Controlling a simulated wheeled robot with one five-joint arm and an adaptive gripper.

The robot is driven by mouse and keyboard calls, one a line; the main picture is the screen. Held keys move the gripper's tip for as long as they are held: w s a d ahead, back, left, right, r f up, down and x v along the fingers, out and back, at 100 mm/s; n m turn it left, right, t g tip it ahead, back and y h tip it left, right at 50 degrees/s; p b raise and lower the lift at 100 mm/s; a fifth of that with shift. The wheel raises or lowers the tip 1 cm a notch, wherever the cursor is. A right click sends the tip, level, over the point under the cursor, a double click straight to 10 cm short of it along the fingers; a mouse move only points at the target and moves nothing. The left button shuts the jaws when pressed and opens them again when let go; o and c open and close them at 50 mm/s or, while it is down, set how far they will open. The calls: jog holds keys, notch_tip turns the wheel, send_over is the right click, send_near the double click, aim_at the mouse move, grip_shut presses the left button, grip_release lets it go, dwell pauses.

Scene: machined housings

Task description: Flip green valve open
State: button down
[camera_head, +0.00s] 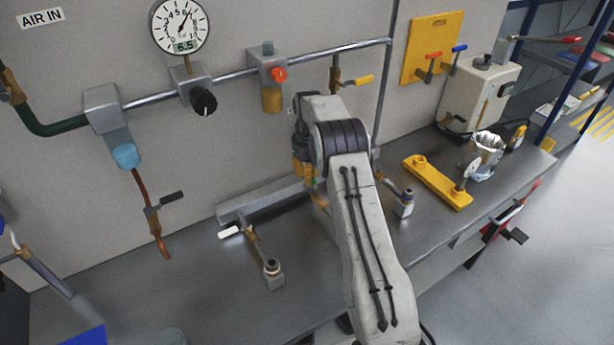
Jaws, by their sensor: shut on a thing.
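I cannot make out the green valve or its handle; my arm covers part of the bench and manifold. My gripper (319,197) is low behind my arm, at the right end of the grey manifold bar (265,199). Only a small part of it shows. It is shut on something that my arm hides. A valve with a white lever (230,232) branches from the bar towards the front, left of my gripper.
A black-levered valve (163,201) hangs on a copper pipe at left. A yellow-levered valve (356,81) is on the wall. The yellow panel (425,40) carries red and blue levers. A yellow bracket (437,184) lies on the right of the bench.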

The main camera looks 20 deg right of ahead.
jog(key=shift+s+f, duration=0.25)
jog(key=shift+f, duration=0.15)
jog(key=c, duration=1.5)
grip_release()
jog(key=o, duration=0.6)
jog(key=shift+w+r, duration=0.2)
jog(key=shift+r, duration=0.1)
jog(key=shift+r, duration=3.65)
